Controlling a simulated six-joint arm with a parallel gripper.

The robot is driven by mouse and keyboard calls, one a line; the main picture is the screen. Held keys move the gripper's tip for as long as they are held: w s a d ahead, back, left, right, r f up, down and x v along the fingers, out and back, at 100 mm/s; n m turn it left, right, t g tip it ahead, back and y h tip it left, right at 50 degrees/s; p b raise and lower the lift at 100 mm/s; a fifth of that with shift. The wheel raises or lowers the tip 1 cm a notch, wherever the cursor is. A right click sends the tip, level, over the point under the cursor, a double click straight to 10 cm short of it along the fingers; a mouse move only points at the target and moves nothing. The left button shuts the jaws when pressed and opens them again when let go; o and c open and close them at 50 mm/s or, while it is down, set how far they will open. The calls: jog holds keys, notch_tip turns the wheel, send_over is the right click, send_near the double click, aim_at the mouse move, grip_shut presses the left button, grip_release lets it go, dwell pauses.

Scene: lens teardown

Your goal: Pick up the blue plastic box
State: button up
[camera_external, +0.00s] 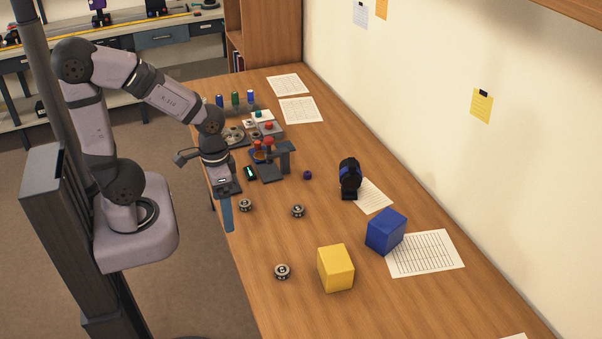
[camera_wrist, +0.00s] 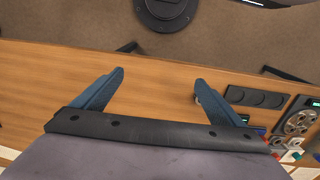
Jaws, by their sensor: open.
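The blue plastic box (camera_external: 386,232) sits on the wooden table toward the right, partly on a printed sheet. My gripper (camera_external: 228,228) is at the table's left edge, pointing down, well to the left of the blue box. In the wrist view its two blue fingers (camera_wrist: 160,84) are spread wide with nothing between them. The blue box is not visible in the wrist view.
A yellow box (camera_external: 336,268) stands left of and nearer than the blue box. Small round metal parts (camera_external: 298,211) lie between my gripper and the boxes. A black device (camera_external: 349,178) stands behind the blue box. Lens tools (camera_external: 265,150) crowd the far table.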

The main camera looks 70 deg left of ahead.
notch_tip(320, 180, up, 5)
jog(key=w+d+f+n+h+b, duration=0.2)
jog(key=w+d+n+h+b, duration=0.35)
jog(key=w+d+n, duration=0.35)
jog(key=r+n+t+h+b, duration=0.2)
jog(key=n+t+h+b, duration=0.5)
jog(key=n+h+b, duration=0.55)
send_over(378, 214)
jog(key=b, duration=0.2)
jog(key=y, duration=0.1)
jog(key=shift+n, duration=0.55)
jog(key=f, duration=0.4)
jog(key=shift+w+p, duration=0.25)
jog(key=shift+p, duration=0.1)
jog(key=shift+f, duration=1.95)
notch_tip(378, 214, down, 4)
jog(key=shift+r, duration=0.15)
jog(key=shift+x, duration=1)
jog(key=shift+w+d, duration=0.15)
jog(key=shift+d, duration=0.4)
jog(key=shift+c, duration=0.3)
